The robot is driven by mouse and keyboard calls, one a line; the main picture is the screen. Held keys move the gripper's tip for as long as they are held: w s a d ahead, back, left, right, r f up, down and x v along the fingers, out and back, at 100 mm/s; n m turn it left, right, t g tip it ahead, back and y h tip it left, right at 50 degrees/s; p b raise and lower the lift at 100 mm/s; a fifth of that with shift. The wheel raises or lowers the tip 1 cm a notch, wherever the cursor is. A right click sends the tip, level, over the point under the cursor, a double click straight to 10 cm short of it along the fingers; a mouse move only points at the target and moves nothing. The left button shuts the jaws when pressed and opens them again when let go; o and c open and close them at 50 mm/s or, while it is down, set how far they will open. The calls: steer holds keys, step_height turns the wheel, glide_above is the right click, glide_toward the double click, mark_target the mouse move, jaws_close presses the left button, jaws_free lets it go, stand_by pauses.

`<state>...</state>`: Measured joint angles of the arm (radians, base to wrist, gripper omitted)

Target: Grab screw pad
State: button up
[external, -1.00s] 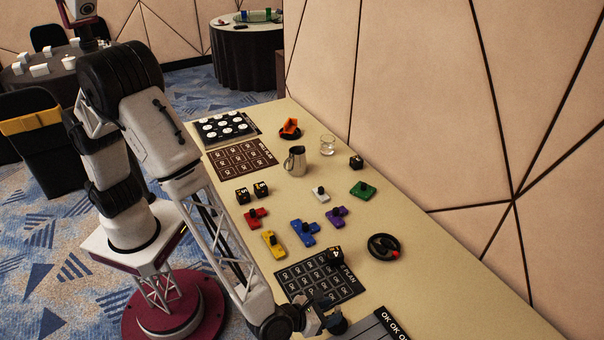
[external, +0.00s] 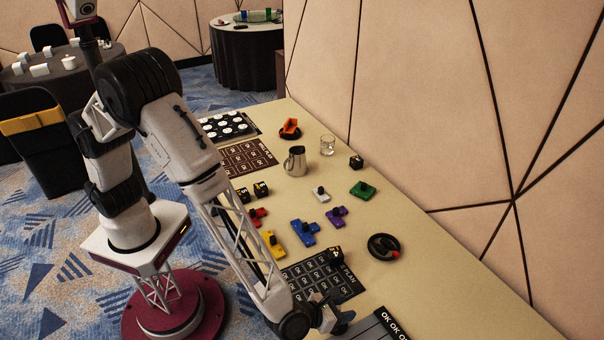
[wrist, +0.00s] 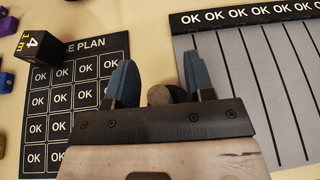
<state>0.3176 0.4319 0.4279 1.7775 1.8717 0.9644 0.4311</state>
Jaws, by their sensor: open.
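I cannot tell for sure which thing is the screw pad. My gripper (external: 336,312) is low over the near end of the table, by the dark plan card (external: 345,284) and the grey striped panel (external: 366,330). In the wrist view my gripper (wrist: 157,62) is open, with its blue fingers apart. A round grey-brown thing (wrist: 165,94) shows between them, partly hidden by the gripper body; I cannot tell what it is or whether the fingers touch it. The grey panel (wrist: 238,95) with its row of OK labels lies to the right.
A black number cube (wrist: 38,46) sits on the plan card's corner. A round black dish (external: 384,240) with a red piece stands beyond. Blue (external: 304,235), yellow (external: 274,247) and other coloured blocks lie farther back, with a metal jug (external: 295,163). The table's right side is mostly clear.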

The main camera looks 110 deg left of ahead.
jaws_close()
steer(key=shift+r, duration=0.15)
stand_by(0.4)
steer(key=shift+r, duration=0.8)
step_height(320, 180, up, 2)
steer(key=s+a+r, duration=0.1)
steer(key=s+a, duration=0.1)
steer(key=s, duration=1.4)
steer(key=shift+a, duration=0.25)
steer(key=shift+w, duration=0.1)
